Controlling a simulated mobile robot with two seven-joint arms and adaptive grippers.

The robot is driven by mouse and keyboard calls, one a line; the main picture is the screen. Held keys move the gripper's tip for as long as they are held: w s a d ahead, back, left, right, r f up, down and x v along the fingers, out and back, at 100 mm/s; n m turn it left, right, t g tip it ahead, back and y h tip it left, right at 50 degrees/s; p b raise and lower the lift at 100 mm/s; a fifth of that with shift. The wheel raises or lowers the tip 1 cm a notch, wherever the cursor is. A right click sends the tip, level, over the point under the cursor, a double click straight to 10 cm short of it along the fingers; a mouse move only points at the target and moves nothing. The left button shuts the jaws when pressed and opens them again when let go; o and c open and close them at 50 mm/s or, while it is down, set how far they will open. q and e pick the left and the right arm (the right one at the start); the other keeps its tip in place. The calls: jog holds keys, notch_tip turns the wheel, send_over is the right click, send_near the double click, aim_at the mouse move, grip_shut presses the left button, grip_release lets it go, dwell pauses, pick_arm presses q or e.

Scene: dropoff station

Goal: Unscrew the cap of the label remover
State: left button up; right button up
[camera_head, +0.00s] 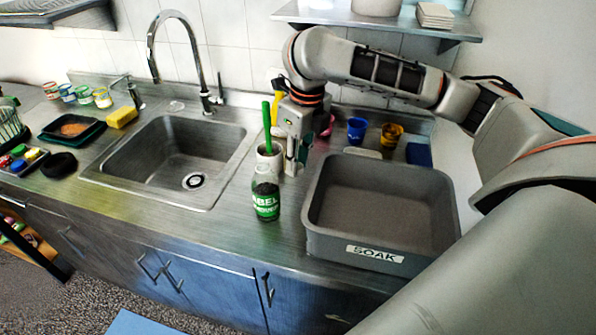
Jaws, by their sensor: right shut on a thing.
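The label remover (266,202) is a bottle with a green and white label, standing upright on the steel counter between the sink and the grey tray. Its neck looks pale, and I see no clear cap on it. My right gripper (292,168) points down behind and to the right of the bottle, apart from its neck. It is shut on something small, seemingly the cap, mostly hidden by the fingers. My left gripper is not in view.
The grey SOAK tray (378,256) stands right of the bottle. A white holder (268,160) with a green-handled tool is close behind it. The sink (170,160) is to the left. Blue (356,131) and amber (391,137) cups stand behind the tray.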

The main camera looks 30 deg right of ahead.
aim_at(300, 168)
jog(key=shift+r+p, duration=1.55)
jog(key=shift+r, duration=5.05)
jog(key=s+d+f+m+g+h, duration=0.1)
jog(key=s+f+m, duration=0.3)
jog(key=s+m, duration=0.5)
jog(key=s+f+m+h, duration=0.1)
jog(key=s+f+m, duration=0.2)
jog(key=s+m, duration=0.6)
jog(key=w+d, duration=1.3)
jog(key=d, duration=0.2)
notch_tip(300, 168, down, 7)
jog(key=shift+f+p, duration=0.2)
jog(key=shift+p, duration=0.15)
notch_tip(300, 168, down, 4)
jog(key=shift+r, duration=0.25)
jog(key=shift+w+d+f, duration=0.15)
jog(key=shift+f, duration=0.25)
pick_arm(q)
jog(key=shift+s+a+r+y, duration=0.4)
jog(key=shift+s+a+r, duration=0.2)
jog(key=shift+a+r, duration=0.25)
